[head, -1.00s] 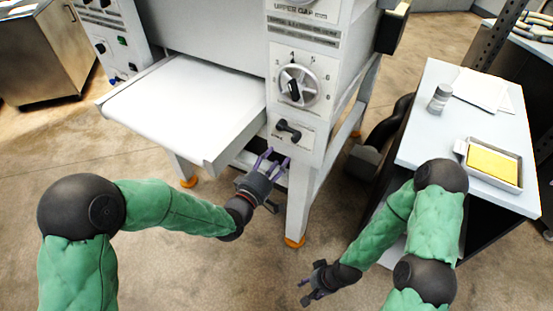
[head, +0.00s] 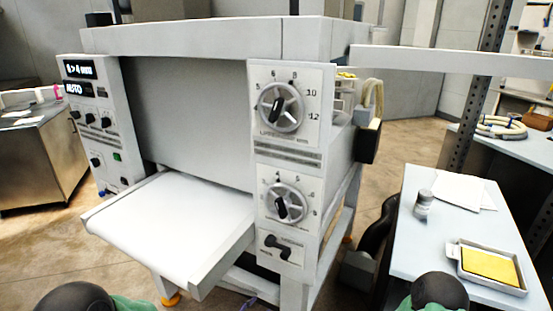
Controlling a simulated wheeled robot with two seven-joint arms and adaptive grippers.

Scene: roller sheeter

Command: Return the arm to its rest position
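The white roller sheeter (head: 190,40) fills the middle of the head view. Its right panel carries an upper dial (head: 281,108), a lower dial (head: 284,203) and a small dark lever (head: 283,246) below them. A white feed table (head: 175,225) sticks out at the front. My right gripper is out of view; only dark round joints of my arms show at the bottom edge.
A light side table (head: 400,255) at right holds a grey jar (head: 423,203), papers (head: 463,192) and a tray (head: 458,258) with a yellow slab (head: 490,265). A steel cabinet (head: 40,160) stands at left. A second bench (head: 535,148) is at far right.

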